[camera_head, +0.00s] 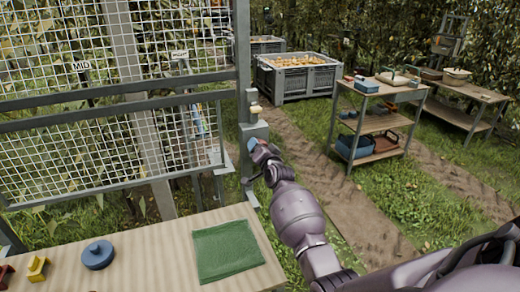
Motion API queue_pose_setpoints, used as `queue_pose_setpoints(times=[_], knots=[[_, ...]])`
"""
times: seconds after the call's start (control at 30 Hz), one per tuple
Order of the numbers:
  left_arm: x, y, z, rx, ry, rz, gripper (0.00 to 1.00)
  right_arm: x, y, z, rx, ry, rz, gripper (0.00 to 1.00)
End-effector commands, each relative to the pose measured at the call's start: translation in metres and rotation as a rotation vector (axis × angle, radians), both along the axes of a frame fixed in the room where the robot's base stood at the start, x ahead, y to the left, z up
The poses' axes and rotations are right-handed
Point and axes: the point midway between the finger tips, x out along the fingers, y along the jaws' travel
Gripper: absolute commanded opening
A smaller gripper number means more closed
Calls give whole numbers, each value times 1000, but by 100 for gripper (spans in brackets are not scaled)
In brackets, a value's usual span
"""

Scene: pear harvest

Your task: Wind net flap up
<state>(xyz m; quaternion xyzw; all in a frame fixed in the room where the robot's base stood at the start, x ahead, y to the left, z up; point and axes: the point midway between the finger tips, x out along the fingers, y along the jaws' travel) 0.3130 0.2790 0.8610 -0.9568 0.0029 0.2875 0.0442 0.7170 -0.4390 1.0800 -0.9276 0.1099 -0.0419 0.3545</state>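A white wire net in grey framing fills the left of the head view. Its lower panel (110,158) hangs below a grey bar, and a "MID" label (81,66) sits above. I cannot tell which part is the flap. A grey box (247,131) stands on the post at the net's right edge, with a pale knob (255,109) above it. My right gripper (256,150) is at the front of this box, by a small blue part (252,144). Whether it touches or grips that part is too small to tell. My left gripper is out of view.
A shelf cart (377,124), a bench (462,92) and a grey fruit crate (298,80) stand behind. A dirt path runs between.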

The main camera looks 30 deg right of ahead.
Motion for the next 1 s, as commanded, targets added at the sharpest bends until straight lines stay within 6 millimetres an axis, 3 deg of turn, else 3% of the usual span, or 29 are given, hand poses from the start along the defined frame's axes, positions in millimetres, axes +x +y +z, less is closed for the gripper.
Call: queue_pose_setpoints(times=[0.03, 0.2, 0.63, 1.0], knots=[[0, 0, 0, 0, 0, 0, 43, 0, 0, 1, 3, -2, 0, 64], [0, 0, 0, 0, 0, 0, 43, 0, 0, 1, 2, -2, 0, 87], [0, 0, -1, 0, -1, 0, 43, -8, 2, 0, 1, -2, 0, 87], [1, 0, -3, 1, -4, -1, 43, -58, 14, -1, 1, -1, -1, 87]])
